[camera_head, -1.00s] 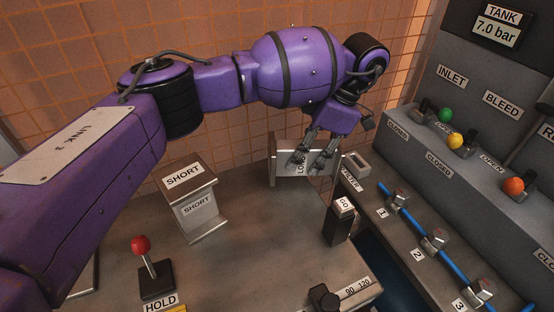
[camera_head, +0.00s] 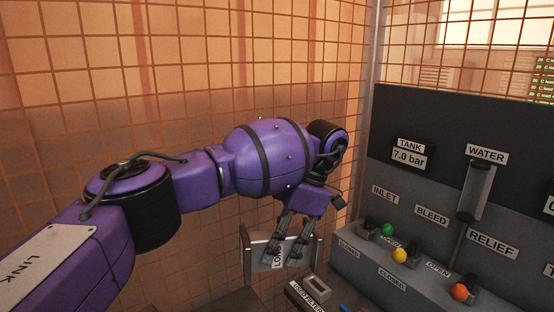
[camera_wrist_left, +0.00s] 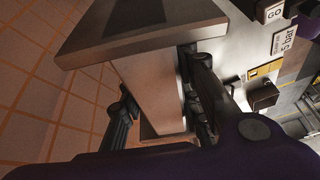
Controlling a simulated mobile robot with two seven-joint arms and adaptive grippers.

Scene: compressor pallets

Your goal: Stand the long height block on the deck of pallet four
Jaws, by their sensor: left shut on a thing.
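The long height block (camera_head: 261,257) is a grey block with a wide end plate at each side and a partly covered label. It lies with its length across the head view, low in the middle. My left gripper (camera_head: 284,252) is shut on it, fingers reaching down over its middle. In the left wrist view the block (camera_wrist_left: 150,85) passes between my two left fingers (camera_wrist_left: 160,95), one on each side, and a wide end plate shows at the top. I cannot tell whether it touches the bench. I cannot identify pallet four. My right gripper is not in view.
A grey valve panel stands to the right, with green (camera_head: 387,230), yellow (camera_head: 400,255) and orange (camera_head: 459,291) knobs and a tank display (camera_head: 409,155). A used-filter holder (camera_head: 316,287) is close to the block's right.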

